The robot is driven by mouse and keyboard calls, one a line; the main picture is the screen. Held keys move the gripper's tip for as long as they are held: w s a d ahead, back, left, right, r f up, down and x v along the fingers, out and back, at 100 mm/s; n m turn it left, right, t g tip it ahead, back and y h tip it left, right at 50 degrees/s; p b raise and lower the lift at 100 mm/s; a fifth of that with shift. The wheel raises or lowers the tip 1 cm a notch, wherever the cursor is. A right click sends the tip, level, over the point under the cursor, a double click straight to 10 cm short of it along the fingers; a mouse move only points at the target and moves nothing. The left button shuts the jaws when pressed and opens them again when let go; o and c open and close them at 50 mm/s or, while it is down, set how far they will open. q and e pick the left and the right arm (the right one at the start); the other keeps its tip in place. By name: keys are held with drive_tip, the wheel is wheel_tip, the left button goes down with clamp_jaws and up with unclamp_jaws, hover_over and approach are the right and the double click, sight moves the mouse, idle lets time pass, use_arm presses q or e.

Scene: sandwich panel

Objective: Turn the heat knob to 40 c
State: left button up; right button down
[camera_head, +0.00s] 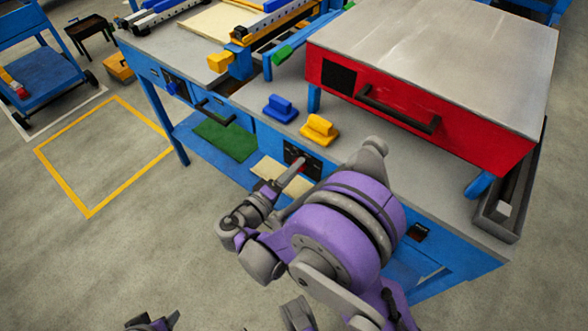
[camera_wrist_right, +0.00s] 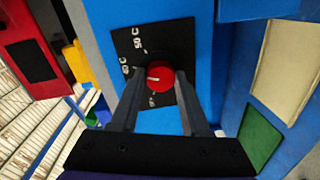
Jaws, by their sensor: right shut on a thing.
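The red heat knob (camera_wrist_right: 159,77) sits on a black dial plate (camera_wrist_right: 126,45) on the blue panel. Its white mark points left in the wrist view, roughly toward a label on the left edge that I cannot read surely; a "50 C" label is at the top. My right gripper (camera_wrist_right: 158,92) is shut on the knob, one finger on each side. In the head view the black plate (camera_head: 314,165) shows on the table's front, with my right gripper (camera_head: 300,168) at it. Only a dark and purple piece of my left arm shows at the bottom edge; its fingers are not clear.
A red box with a black handle (camera_head: 400,110) stands on the table to the right. Yellow (camera_head: 320,129) and blue (camera_head: 280,108) blocks sit near the table edge above the plate. A shelf with a green mat (camera_head: 225,140) lies below.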

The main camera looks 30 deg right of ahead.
idle(0.3)
drive_tip(key=shift+c, duration=1.9)
unclamp_jaws()
drive_tip(key=shift+a, duration=0.1)
drive_tip(key=f+v, duration=0.1)
drive_tip(key=v, duration=0.9)
drive_tip(key=shift+s+a+r+p, duration=0.25)
drive_tip(key=shift+a+r+p, duration=0.1)
drive_tip(key=shift+r, duration=0.2)
drive_tip(key=shift+d, duration=0.15)
